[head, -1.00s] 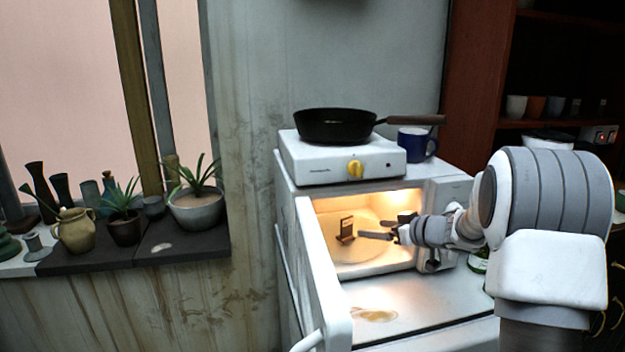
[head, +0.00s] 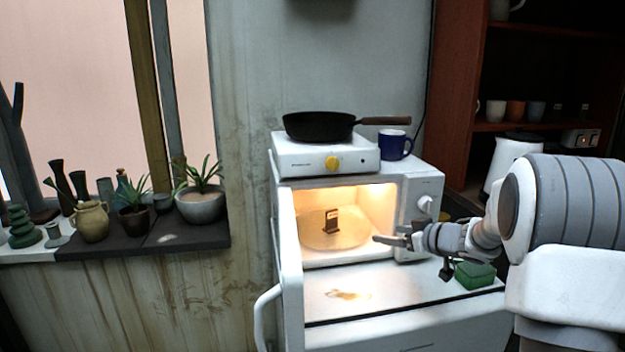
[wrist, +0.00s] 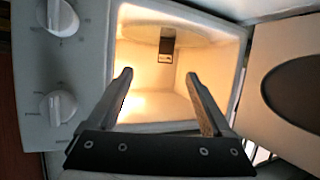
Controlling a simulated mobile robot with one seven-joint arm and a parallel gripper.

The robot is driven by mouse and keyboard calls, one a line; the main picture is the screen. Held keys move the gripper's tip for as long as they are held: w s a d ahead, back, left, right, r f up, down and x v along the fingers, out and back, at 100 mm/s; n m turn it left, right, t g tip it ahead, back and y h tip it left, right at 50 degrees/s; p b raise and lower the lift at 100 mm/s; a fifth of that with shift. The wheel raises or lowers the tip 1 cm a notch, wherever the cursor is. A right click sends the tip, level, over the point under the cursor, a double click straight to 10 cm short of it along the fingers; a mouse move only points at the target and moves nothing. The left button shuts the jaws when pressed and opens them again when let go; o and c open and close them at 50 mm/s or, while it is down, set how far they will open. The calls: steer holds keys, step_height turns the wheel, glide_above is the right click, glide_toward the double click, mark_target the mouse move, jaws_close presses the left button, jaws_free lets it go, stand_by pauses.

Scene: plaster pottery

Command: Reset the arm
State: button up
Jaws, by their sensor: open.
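My gripper (head: 392,241) is open and empty, in front of the right side of the open microwave (head: 423,196) in the head view. In the wrist view my gripper (wrist: 158,88) has its two fingers spread apart, pointing at the lit cavity. A small dark upright object (head: 332,221) stands on the round plate (head: 312,236) inside the microwave, apart from the fingers. The same small object (wrist: 166,46) shows at the back of the cavity in the wrist view.
The open microwave door (head: 288,240) stands at the left. A white hot plate (head: 300,157) with a black pan (head: 318,126) and a blue mug (head: 394,146) sit on top. A green object (head: 474,274) lies below my arm. Potted plants (head: 202,205) stand on the left sill.

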steer(key=s+d+r+m+t+h, duration=0.2)
steer(key=s+r+m+h, duration=0.15)
steer(key=r+h, duration=0.45)
steer(key=s+d+r+m+g+h, duration=0.1)
steer(key=s+r+m, duration=0.1)
steer(key=s+r, duration=0.5)
steer(key=s+a+f+g+y, duration=0.1)
steer(key=s+a+f+g, duration=0.15)
steer(key=s, duration=0.75)
steer(key=s+a+f+g, duration=0.2)
steer(key=s+a+f, duration=0.15)
steer(key=s, duration=0.65)
steer(key=s+a+f+g+y, duration=0.1)
steer(key=s+a+f+g, duration=0.25)
steer(key=s, duration=0.65)
step_height(320, 180, up, 12)
steer(key=p, duration=1.2)
steer(key=shift+s+d+f+m+t+p, duration=0.2)
steer(key=shift+d+m+t+p, duration=0.1)
steer(key=shift+m+t+p, duration=0.15)
